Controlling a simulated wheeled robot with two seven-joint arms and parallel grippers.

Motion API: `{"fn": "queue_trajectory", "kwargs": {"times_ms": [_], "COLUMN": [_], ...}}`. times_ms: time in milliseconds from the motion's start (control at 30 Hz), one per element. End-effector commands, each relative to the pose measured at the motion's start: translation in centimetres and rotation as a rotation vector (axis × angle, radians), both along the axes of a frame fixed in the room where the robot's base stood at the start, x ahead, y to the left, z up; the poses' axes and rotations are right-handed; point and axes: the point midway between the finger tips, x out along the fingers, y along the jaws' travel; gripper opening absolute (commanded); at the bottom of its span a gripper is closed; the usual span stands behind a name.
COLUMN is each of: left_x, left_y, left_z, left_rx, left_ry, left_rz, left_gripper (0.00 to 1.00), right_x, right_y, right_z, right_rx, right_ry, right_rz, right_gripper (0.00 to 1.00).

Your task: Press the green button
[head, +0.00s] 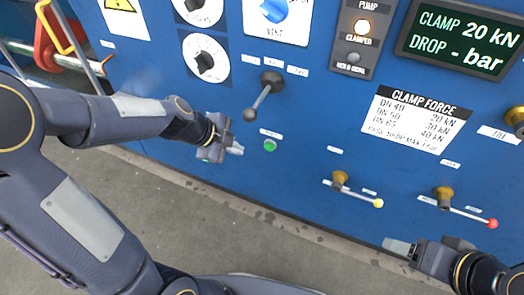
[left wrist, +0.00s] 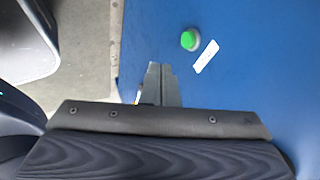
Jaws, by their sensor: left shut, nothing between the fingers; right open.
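The green button (head: 270,145) is a small round knob on the blue panel (head: 300,185), below the grey lever. It also shows in the left wrist view (left wrist: 189,40), beyond and a little right of my fingertips, beside a white label. My left gripper (head: 238,150) is shut and empty, with its fingertips a short way left of the button in the head view. The shut fingers also show in the left wrist view (left wrist: 160,68), apart from the button. My right gripper (head: 391,246) is at the lower right of the head view, away from the button; the head view barely shows its fingers.
A grey lever (head: 264,96) sticks out above the button. Two brass valves with a yellow-tipped handle (head: 360,196) and a red-tipped handle (head: 470,214) are to the right. Dials (head: 206,60) and a display (head: 462,36) are higher up. Concrete floor (head: 170,215) lies below the panel.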

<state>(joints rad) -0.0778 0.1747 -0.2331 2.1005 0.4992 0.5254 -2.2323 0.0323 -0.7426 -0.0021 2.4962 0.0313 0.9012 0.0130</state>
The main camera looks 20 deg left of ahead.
Motion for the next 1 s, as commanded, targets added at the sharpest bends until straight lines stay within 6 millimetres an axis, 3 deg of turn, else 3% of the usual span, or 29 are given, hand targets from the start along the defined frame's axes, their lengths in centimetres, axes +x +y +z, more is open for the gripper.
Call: {"fn": "queue_trajectory", "kwargs": {"times_ms": [267, 733, 1000], "left_x": [0.3, 4.0, 7.4], "left_y": [-0.4, -4.6, -5.1], "left_z": [-0.8, -8.4, -8.0], "left_rx": [-0.001, -0.001, 0.0], "left_ry": [0.004, 0.004, 0.001], "left_rz": [-0.001, -0.001, 0.0], "left_gripper": [0.0, 0.0, 0.0], "right_x": [0.0, 0.0, 0.0], "right_y": [0.0, 0.0, 0.0], "right_z": [-0.4, -3.6, -2.7], "right_rx": [0.0, 0.0, 0.0], "right_ry": [0.0, 0.0, 0.0], "right_rz": [0.0, 0.0, 0.0], "right_gripper": [0.65, 0.65, 0.65]}}
